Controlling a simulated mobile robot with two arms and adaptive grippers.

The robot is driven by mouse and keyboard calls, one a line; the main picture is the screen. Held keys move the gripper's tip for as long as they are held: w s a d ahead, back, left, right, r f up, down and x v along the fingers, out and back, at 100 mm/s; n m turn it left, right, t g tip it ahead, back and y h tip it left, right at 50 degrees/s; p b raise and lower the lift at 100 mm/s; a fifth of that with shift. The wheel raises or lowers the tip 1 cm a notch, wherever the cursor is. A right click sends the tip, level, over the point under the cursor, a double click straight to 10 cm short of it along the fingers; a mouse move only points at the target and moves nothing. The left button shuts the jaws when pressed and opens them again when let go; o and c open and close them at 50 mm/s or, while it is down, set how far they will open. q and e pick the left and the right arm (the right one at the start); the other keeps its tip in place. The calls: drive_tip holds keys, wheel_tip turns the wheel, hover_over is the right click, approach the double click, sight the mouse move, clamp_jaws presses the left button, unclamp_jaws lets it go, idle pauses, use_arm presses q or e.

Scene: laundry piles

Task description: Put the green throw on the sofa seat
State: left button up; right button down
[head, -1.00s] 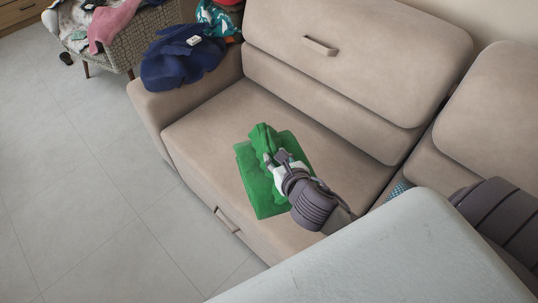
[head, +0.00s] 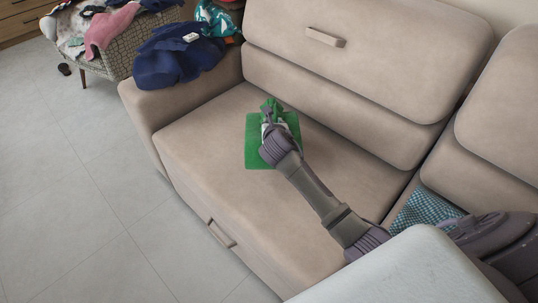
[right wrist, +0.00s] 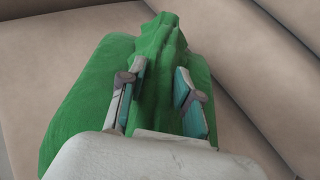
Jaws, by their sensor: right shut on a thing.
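The green throw (head: 256,152) is a bunched-up cloth with a flat, squarish lower part. It is over the left part of the beige sofa seat (head: 205,135); I cannot tell whether its underside touches the seat. My right gripper (head: 272,120) is at its upper middle, shut on a raised fold. In the right wrist view the two fingers (right wrist: 162,88) stand either side of that fold, and the throw (right wrist: 92,90) spreads out to the left and beyond them. My left gripper is not in view.
A navy cloth (head: 178,58) with a small white item lies on the sofa's left arm (head: 135,105), beside teal patterned cloth (head: 215,18). A patterned armchair (head: 125,50) holds more laundry. A blue checked cloth (head: 425,212) lies at the right. Bare seat surrounds the throw.

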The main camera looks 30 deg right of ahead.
wheel_tip(320, 180, down, 5)
drive_tip(key=shift+r+b, duration=0.1)
drive_tip(key=shift+b, duration=0.8)
drive_tip(key=shift+f, duration=0.6)
wheel_tip(320, 180, down, 3)
drive_tip(key=shift+b, duration=1)
use_arm(q)
drive_tip(key=v, duration=0.8)
drive_tip(key=shift+w+t, duration=0.25)
drive_tip(key=shift+t, duration=0.05)
use_arm(e)
drive_tip(key=shift+r, duration=0.1)
use_arm(q)
drive_tip(key=shift+a, duration=0.15)
use_arm(e)
drive_tip(key=c, duration=1.3)
unclamp_jaws()
drive_tip(key=shift+s+f, duration=0.1)
drive_tip(key=shift+f, duration=0.1)
drive_tip(key=o, duration=0.5)
